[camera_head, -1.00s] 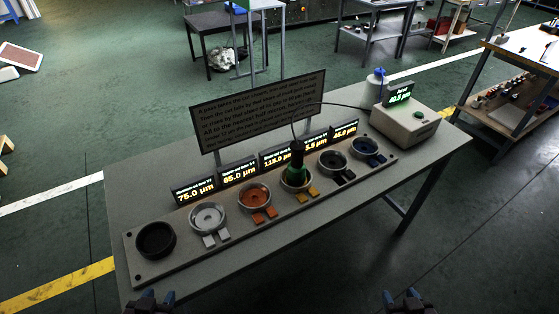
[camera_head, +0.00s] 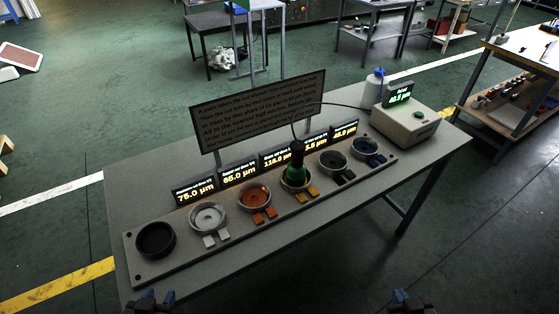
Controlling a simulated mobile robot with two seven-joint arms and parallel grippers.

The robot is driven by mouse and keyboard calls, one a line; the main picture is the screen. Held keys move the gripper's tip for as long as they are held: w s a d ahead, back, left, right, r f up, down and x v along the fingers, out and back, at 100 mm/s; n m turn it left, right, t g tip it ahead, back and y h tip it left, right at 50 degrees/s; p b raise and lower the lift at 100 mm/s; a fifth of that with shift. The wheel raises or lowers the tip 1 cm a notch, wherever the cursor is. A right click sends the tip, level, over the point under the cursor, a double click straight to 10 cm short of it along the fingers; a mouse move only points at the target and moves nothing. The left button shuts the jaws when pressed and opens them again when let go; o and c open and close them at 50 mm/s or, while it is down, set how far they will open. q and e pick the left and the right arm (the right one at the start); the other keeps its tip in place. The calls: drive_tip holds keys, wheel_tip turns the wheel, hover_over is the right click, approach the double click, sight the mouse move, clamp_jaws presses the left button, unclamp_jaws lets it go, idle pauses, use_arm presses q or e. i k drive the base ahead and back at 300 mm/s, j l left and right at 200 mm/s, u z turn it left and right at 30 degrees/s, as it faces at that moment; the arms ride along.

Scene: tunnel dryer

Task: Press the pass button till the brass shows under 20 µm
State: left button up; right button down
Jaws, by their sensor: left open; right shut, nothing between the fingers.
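A grey box (camera_head: 404,124) at the table's right end carries a green button (camera_head: 418,115) and a small lit display (camera_head: 398,95); its blurred reading seems to end in 0.5 µm. A dark-topped green tool (camera_head: 297,166) stands in the cup with yellow tabs (camera_head: 306,195), probably the brass one. The lit display behind that cup (camera_head: 315,143) is partly hidden by the tool, so its full number cannot be read. My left gripper (camera_head: 158,296) is open at the bottom left, by the table's front edge. My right gripper (camera_head: 401,296) is shut and empty at the bottom right, well below the box.
A row of cups stands on a grey strip (camera_head: 190,262), with lit displays behind it. A text board (camera_head: 260,110) stands behind them. A cable arches from the tool towards the box. The table's front right strip is clear; a shelved bench (camera_head: 520,65) stands further right.

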sight(418, 114)
drive_tip(key=i+l+u, duration=0.15)
drive_tip(key=l, duration=1.3)
drive_tip(key=l+u, duration=0.2)
drive_tip(key=l, duration=1.2)
